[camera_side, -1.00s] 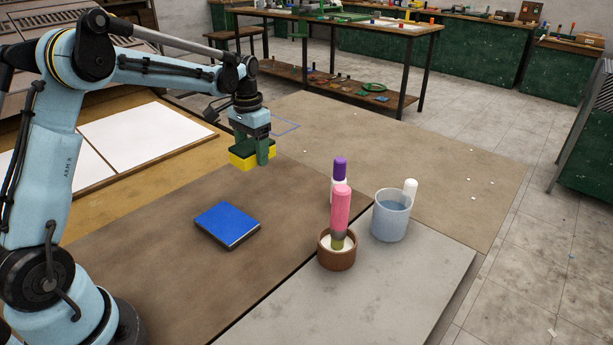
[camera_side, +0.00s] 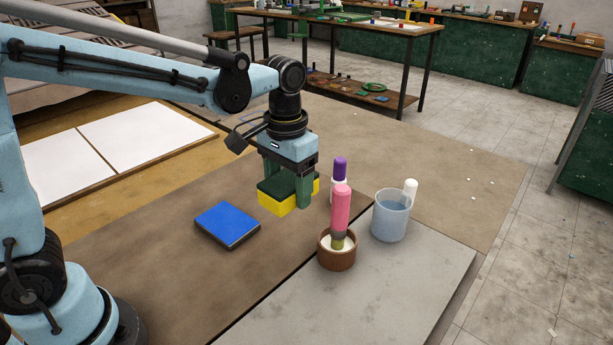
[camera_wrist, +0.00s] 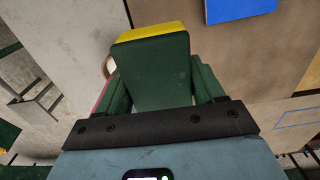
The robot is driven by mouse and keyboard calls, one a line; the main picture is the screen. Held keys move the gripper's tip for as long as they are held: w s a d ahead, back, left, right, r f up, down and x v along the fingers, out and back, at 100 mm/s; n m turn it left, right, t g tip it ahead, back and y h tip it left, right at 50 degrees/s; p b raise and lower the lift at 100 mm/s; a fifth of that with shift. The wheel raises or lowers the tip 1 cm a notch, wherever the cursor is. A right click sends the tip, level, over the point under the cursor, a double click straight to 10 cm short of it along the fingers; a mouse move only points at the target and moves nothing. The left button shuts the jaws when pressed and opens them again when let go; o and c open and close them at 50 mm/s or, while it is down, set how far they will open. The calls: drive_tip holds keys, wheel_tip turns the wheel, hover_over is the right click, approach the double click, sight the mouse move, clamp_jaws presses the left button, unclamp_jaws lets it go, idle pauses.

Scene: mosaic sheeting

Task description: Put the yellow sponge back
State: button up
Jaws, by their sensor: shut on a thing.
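The yellow sponge (camera_side: 277,204) has a dark green top layer. My gripper (camera_side: 290,190) is shut on it, with green fingers on either side. The sponge is held over the brown board, right of and behind the blue block, and left of the purple-capped bottle; its exact height is hard to judge. In the wrist view the sponge (camera_wrist: 152,65) sits between the fingers (camera_wrist: 160,88), its green face toward the camera and a yellow edge at the top. A blue rectangle outline (camera_wrist: 297,118) is marked on the surface at the right of the wrist view.
A blue block (camera_side: 228,225) lies on the brown board. A pink-handled tool (camera_side: 341,210) stands in a brown pot (camera_side: 337,257). A purple-capped bottle (camera_side: 340,168) and a clear cup of bluish liquid (camera_side: 390,220) stand close by. White panels (camera_side: 140,137) lie at left.

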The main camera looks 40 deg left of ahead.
drive_tip(key=s+d+f, duration=0.1)
drive_tip(key=s+d, duration=0.4)
drive_tip(key=s, duration=0.4)
drive_tip(key=s+d+f, duration=0.1)
drive_tip(key=s+d, duration=0.4)
drive_tip(key=s, duration=0.5)
hover_over(259, 284)
wheel_tip(259, 284, down, 6)
drive_tip(key=shift+f, duration=2.2)
drive_tip(key=shift+f, duration=0.1)
drive_tip(key=o, duration=1)
